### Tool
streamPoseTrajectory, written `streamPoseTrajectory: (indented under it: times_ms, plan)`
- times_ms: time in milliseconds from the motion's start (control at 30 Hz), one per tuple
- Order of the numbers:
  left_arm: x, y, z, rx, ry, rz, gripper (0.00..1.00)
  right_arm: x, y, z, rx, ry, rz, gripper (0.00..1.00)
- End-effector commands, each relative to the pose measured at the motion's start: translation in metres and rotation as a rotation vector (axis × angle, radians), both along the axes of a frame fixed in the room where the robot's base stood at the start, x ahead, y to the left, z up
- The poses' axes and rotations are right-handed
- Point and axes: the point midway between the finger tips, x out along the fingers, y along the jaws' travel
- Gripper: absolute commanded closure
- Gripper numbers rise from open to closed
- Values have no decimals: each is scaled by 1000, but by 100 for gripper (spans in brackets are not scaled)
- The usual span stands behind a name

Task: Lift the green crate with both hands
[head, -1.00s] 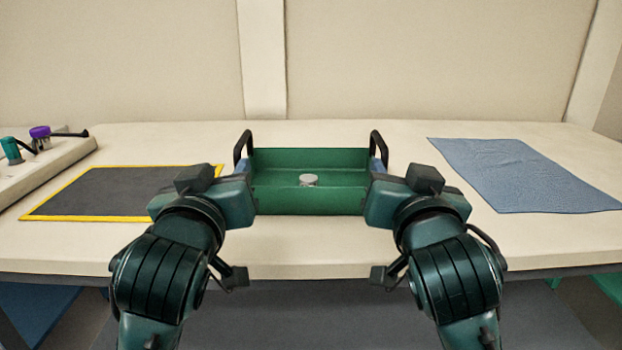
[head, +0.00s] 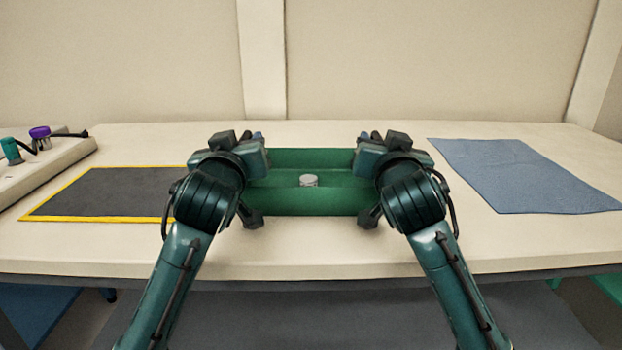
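The green crate (head: 310,203) stands on the bench in the middle, with a small pale round object (head: 309,181) inside it. My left gripper (head: 258,138) is at the crate's left end and my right gripper (head: 364,138) is at its right end. The crate's two black handles are hidden behind my grippers and wrists. Only small bluish finger parts show, so I cannot see whether either gripper is open or closed on a handle.
A dark mat with a yellow border (head: 110,194) lies left of the crate. A blue cloth (head: 525,175) lies to the right. A pale block with a teal piece (head: 11,150) and a purple-capped piece (head: 40,134) is at the far left. The bench behind the crate is clear.

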Motion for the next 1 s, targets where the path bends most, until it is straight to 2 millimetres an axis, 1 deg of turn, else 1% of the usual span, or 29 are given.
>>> streamPoseTrajectory:
  times_ms: [100,567,600,1000]
  plan:
    - [0,0,0,1,0,0,62,0,0,0,-1,0,0,61]
    - [0,0,0,1,0,1,99,0,0,0,-1,0,0,99]
    - [0,0,0,1,0,1,100,0,0,0,-1,0,0,100]
    - [0,0,0,0,1,1,100,0,0,0,0,1,-1,100]
